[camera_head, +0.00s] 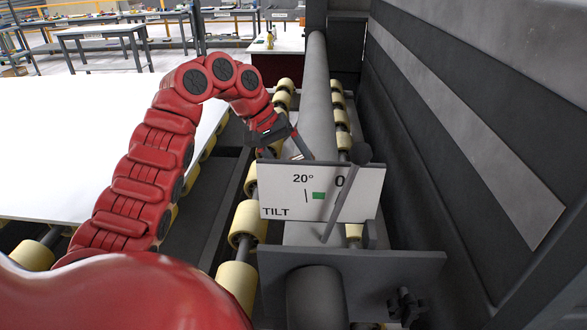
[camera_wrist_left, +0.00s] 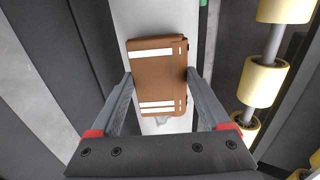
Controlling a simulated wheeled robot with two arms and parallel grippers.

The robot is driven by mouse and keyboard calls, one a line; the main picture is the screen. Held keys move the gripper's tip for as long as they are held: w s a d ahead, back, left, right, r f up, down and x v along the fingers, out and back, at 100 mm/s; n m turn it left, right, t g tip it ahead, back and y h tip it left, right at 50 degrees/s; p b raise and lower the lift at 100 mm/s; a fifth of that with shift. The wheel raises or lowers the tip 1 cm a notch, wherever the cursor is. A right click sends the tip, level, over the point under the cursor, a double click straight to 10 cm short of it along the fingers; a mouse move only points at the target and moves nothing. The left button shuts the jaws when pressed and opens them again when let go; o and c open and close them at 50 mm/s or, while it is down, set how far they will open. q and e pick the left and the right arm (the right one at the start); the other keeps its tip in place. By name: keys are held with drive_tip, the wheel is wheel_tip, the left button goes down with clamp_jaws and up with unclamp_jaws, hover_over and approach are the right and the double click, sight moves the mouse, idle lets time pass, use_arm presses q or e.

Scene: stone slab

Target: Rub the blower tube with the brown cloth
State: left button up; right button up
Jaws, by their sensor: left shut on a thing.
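The blower tube (camera_head: 318,95) is a long grey cylinder running away from me between the rows of rollers in the head view. In the left wrist view the light grey tube (camera_wrist_left: 150,17) runs behind the cloth. The brown cloth (camera_wrist_left: 156,80) is a folded block with white stripes. My left gripper (camera_wrist_left: 160,75) is shut on the cloth, a finger on each side, with the cloth over the tube; I cannot tell if they touch. In the head view my left gripper (camera_head: 302,152) is beside the tube, partly hidden behind the tilt sign, and the cloth is hidden. My right gripper is not in view.
A white tilt sign (camera_head: 280,203) with a grey lever (camera_head: 345,190) stands in front of the tube. Yellow rollers (camera_head: 246,220) line both sides. A dark panel wall (camera_head: 450,110) rises at right. A white slab (camera_head: 60,150) lies at left.

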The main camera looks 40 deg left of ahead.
sight(298, 157)
use_arm(q)
drive_tip(key=shift+w+a+p, duration=0.5)
drive_tip(key=shift+w+a, duration=0.25)
drive_tip(key=shift+w, duration=0.25)
drive_tip(key=shift+w+a, duration=0.4)
drive_tip(key=shift+w, duration=0.05)
drive_tip(key=shift+w+a+r+p, duration=0.1)
drive_tip(key=shift+w+a+p, duration=0.25)
drive_tip(key=shift+p, duration=0.3)
drive_tip(key=shift+w+a+p, duration=0.45)
drive_tip(key=shift+w+p, duration=0.1)
drive_tip(key=shift+w, duration=0.15)
drive_tip(key=shift+w+a, duration=0.25)
drive_tip(key=shift+a, duration=0.05)
drive_tip(key=w+p, duration=0.1)
drive_tip(key=a+p, duration=0.1)
drive_tip(key=p, duration=0.1)
drive_tip(key=shift+w+a+r, duration=0.15)
drive_tip(key=shift+w+a, duration=0.05)
drive_tip(key=shift+w, duration=0.2)
drive_tip(key=shift+w+a+p, duration=0.3)
drive_tip(key=shift+p, duration=0.55)
drive_tip(key=shift+w+a, duration=0.1)
drive_tip(key=shift+a+f, duration=0.1)
drive_tip(key=shift+f, duration=0.1)
